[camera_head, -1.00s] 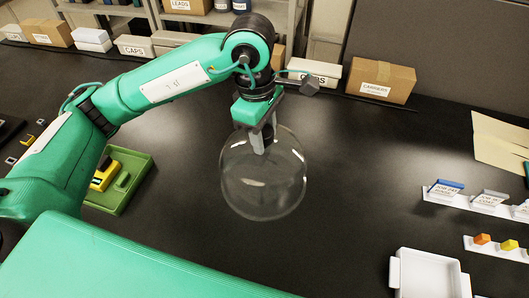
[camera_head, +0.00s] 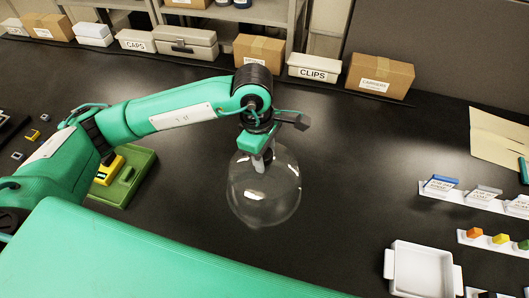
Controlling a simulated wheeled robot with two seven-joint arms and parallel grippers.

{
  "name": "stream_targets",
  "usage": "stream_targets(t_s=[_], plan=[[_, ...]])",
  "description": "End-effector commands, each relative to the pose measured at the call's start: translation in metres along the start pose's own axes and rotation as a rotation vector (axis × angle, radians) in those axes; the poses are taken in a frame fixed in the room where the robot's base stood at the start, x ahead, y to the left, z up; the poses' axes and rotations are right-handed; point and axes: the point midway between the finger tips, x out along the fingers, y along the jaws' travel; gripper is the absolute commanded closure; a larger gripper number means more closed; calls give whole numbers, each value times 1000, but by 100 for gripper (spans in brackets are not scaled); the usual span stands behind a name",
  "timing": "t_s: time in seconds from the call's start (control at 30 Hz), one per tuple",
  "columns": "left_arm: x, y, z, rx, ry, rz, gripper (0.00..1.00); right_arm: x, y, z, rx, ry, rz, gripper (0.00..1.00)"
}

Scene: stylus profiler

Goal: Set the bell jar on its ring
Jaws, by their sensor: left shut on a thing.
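The clear glass bell jar (camera_head: 264,195) is in the middle of the head view, over the black bench. My left gripper (camera_head: 262,161) is above it, pointing down, and is shut on the top of the jar. The exact grip on the jar is partly hidden by the gripper and blurred by the glass. I cannot tell whether the jar's lower rim touches the bench. No ring can be made out. My right gripper is not in view.
A green tray (camera_head: 148,172) with a yellow device lies at the left. A white tray (camera_head: 391,266) is at the lower right, near white label racks (camera_head: 455,199). Boxes, including the CLIPS box (camera_head: 314,70), line the back. Black bench right of the jar is clear.

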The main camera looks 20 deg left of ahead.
Motion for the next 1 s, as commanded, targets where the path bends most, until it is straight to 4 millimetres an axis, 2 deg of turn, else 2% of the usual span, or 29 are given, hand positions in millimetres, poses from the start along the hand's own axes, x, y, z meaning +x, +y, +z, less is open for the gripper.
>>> stream_targets(t_s=[0.1, 0.13, 0.23, 0.67, 0.7, 1.0], plan=[[3, 0, 0, 1, -1, 2, 100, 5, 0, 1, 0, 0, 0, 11], [3, 0, 0, 0, 0, 0, 59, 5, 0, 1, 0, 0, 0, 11], [2, 0, 0, 0, 0, 0, 39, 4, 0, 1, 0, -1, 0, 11], [-4, 0, 0, 0, 0, 0, 39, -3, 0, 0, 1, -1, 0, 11], [-6, 1, 0, 0, -1, 3, 39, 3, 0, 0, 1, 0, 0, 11], [-67, 1, 0, 1, 0, 6, 39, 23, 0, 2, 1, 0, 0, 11]])
